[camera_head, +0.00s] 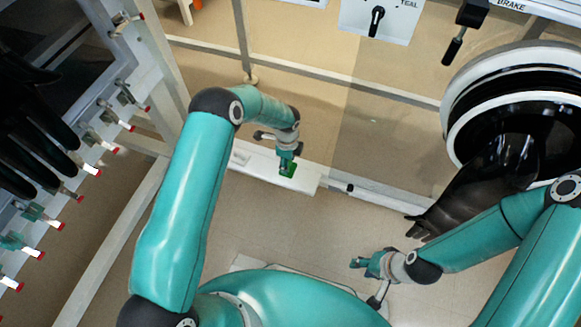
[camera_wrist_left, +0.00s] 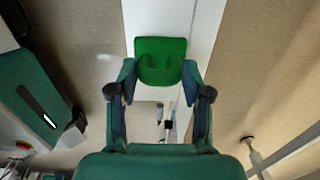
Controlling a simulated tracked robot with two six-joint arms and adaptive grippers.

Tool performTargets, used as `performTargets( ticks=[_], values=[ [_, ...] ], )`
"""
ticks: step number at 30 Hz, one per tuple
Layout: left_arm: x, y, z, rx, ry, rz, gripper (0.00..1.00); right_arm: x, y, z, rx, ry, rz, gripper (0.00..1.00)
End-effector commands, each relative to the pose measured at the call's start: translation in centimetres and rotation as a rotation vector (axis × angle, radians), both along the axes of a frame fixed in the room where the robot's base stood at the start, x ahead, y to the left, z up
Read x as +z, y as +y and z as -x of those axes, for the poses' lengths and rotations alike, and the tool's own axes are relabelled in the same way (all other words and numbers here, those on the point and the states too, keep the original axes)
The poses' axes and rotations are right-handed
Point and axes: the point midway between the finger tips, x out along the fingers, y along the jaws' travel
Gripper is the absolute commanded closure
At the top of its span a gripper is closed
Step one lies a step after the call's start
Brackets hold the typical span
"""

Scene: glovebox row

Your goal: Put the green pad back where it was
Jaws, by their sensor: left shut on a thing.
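The green pad (camera_head: 291,170) shows at the tip of my left gripper (camera_head: 286,163), over the white ledge in the head view. In the left wrist view the green pad (camera_wrist_left: 160,49) sits between the two fingertips of my left gripper (camera_wrist_left: 160,78), which is shut on it. The pad lies over the white surface in that view; I cannot tell whether it touches it. My right gripper (camera_head: 364,263) is low in the head view, away from the pad, and its opening is too small to judge.
The white ledge (camera_head: 250,165) runs along the glovebox frame. A round port with a black glove (camera_head: 480,185) hangs at the right, close to my right arm. Red-tipped clamps (camera_head: 100,137) line the left frame. The floor (camera_head: 285,220) in the middle is clear.

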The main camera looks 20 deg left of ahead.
Motion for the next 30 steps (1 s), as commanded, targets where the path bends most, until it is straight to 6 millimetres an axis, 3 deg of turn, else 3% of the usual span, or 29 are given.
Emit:
performTargets(
  ticks=[1,4,11,12,16,26,30],
  values=[
    [-1.3,0.0,0.1,0.001,0.002,0.0,0.79,-0.6,0.0,0.0,0.0,0.0,0.0,0.6],
    [-2.4,0.0,0.0,0.001,0.002,0.0,0.79,-1.0,0.0,0.0,0.0,0.0,0.0,0.6],
    [-2.7,0.0,0.0,0.001,0.001,0.0,0.84,-0.9,0.0,0.0,0.0,0.0,0.0,0.6],
    [-2.7,0.0,0.1,0.001,0.001,0.0,0.48,-0.9,0.0,0.0,0.0,0.0,0.0,0.6],
    [-2.7,0.0,0.1,0.0,0.001,0.0,0.26,-0.9,0.0,0.0,0.0,0.0,0.0,0.6],
    [-2.5,0.0,0.0,0.0,0.001,0.0,0.26,-0.8,0.0,0.0,0.0,0.0,0.0,0.6],
    [-1.4,0.0,-0.1,0.0,-0.001,0.0,0.26,-0.4,0.0,0.0,0.0,0.0,0.0,0.6]
  ],
)
